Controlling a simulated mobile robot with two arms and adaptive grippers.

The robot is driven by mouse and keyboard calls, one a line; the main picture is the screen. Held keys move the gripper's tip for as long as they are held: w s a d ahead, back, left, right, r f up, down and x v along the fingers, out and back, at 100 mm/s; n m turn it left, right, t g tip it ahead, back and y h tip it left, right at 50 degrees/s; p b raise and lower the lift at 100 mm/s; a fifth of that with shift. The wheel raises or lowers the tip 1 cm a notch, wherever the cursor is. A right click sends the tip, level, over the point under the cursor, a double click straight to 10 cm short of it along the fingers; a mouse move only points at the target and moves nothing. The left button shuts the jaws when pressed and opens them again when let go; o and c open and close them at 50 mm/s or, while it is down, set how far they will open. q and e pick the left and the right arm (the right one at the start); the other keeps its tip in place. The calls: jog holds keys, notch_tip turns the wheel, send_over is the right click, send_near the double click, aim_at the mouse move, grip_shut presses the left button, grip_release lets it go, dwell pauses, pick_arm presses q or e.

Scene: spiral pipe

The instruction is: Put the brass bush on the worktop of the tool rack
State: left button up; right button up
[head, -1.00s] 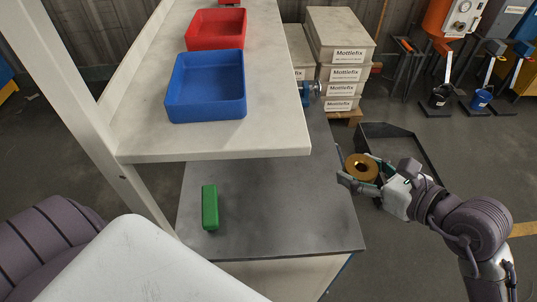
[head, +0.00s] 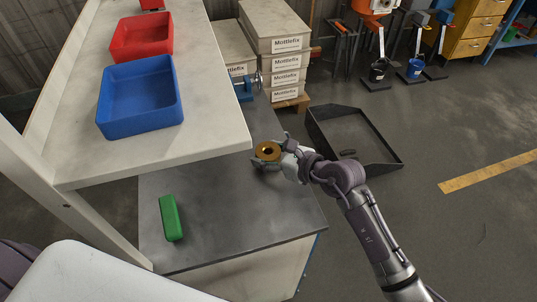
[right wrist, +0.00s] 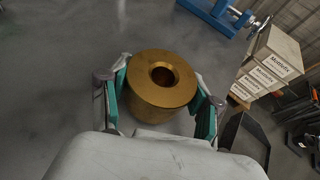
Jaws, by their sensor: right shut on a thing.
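The brass bush (head: 267,151) is a short golden ring with a hole through it. My right gripper (head: 270,152) is shut on it, and it appears over the right edge of the grey worktop (head: 215,205). In the right wrist view the bush (right wrist: 160,82) sits between the two green-padded fingers of my right gripper (right wrist: 161,100), its hole facing the camera. The grey worktop (right wrist: 60,60) lies beneath it there. I cannot tell how high the bush is above the worktop. My left gripper is not in view.
A green block (head: 171,218) lies on the worktop's left part. Blue (head: 140,120) and red (head: 141,46) bins stand on the white shelf (head: 205,130) above. A blue vise (head: 243,88) sits at the far end. The worktop between block and bush is clear.

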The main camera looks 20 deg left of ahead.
jog(key=shift+f, duration=0.25)
jog(key=shift+f, duration=0.15)
jog(key=o, duration=1.4)
jog(key=v, duration=1.2)
